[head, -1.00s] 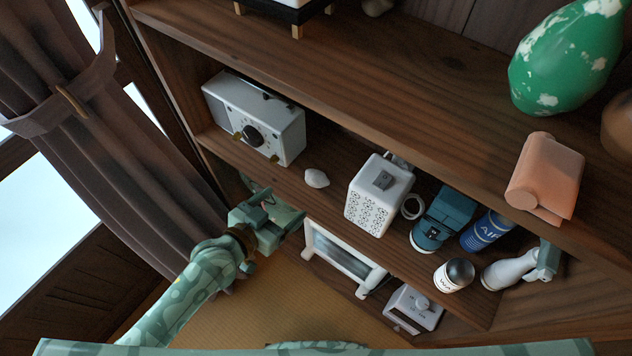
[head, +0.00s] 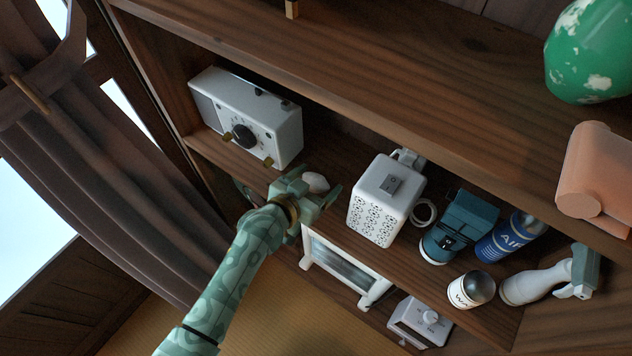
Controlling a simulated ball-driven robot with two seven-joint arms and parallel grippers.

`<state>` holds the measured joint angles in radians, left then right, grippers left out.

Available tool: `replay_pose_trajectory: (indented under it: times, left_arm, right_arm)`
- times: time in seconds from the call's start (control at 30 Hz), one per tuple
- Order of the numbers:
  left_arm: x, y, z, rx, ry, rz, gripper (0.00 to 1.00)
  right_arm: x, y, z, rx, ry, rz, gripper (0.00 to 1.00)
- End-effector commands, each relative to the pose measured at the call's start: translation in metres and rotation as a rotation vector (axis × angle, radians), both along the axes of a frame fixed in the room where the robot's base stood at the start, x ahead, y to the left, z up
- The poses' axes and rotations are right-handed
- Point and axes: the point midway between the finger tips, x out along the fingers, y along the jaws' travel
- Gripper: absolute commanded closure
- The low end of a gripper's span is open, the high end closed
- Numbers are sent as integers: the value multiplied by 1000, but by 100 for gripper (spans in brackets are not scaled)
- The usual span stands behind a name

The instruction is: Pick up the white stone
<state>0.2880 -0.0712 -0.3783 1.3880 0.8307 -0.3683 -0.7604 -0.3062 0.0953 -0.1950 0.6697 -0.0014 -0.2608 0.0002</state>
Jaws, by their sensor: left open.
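The white stone (head: 316,182) is a small, smooth, pale lump on the middle shelf, between the white radio and the white patterned box. My left gripper (head: 318,190) is open, and the stone shows between or just behind its fingers. The gripper hides the stone's lower part. I cannot tell whether the fingers touch it. My right gripper is not in view.
The white radio (head: 270,125) stands left of the stone, and the white patterned box (head: 376,212) stands close on the right. A teal container (head: 462,222), a blue can (head: 503,240) and a spray bottle (head: 535,285) stand farther right. The upper shelf (head: 350,75) overhangs.

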Motion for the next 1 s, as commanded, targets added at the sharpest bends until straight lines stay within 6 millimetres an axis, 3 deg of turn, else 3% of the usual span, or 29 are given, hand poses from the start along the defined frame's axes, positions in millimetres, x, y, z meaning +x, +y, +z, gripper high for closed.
replay_pose_trajectory:
  times: [0.1,0.27,0.37,0.63,0.7,0.87,1.0]
  left_arm:
    - [0,0,1,0,-1,0,24]
    - [0,0,1,0,0,0,68]
    - [0,0,1,-1,-1,0,74]
    - [-1,1,5,0,-1,0,75]
    - [0,1,12,1,-3,0,80]
    - [1,0,45,1,-11,-1,80]
    - [-25,18,82,4,-12,-1,80]
  right_arm:
    - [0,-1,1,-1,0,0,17]
    - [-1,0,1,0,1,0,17]
    - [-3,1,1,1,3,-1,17]
    - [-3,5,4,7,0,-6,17]
    - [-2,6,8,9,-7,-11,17]
    - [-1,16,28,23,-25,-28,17]
    - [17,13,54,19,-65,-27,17]
